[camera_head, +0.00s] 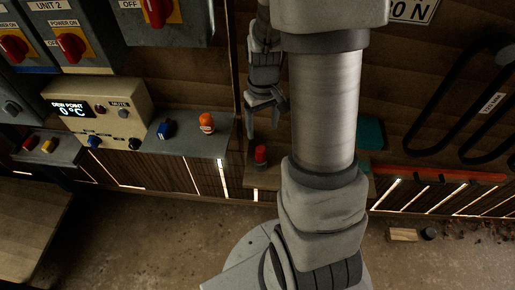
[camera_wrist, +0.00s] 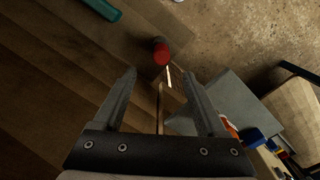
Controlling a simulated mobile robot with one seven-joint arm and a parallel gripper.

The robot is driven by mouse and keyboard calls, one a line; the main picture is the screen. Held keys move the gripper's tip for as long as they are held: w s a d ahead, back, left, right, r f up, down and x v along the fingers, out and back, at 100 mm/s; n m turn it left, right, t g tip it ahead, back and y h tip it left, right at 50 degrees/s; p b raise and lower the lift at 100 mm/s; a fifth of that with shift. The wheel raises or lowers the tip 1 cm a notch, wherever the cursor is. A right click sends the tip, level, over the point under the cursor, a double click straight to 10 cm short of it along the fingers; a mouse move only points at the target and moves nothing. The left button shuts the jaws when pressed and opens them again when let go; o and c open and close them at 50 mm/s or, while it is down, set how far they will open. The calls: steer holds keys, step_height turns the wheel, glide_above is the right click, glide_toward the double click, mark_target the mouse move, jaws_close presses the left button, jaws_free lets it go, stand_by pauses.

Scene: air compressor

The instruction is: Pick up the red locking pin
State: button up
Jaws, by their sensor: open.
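The red locking pin (camera_head: 261,154) is a small red cylinder on a wooden ledge, just left of my arm in the head view. In the wrist view the red locking pin (camera_wrist: 161,54) lies ahead of the fingertips, roughly centred between them, with a dark part at its upper end. My gripper (camera_head: 267,107) is above the pin and apart from it in the head view. In the wrist view my gripper (camera_wrist: 158,78) has its two fingers spread wide with nothing between them.
A teal item (camera_head: 370,133) and an orange-red bar (camera_head: 440,175) are right of my arm. A plank wall stands behind.

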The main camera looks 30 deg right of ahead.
mark_target(261, 148)
step_height(261, 148, down, 12)
steer(key=shift+w+a+f+b, duration=0.1)
steer(key=shift+a+f+b, duration=0.05)
steer(key=shift+b, duration=0.85)
jaws_close()
stand_by(0.9)
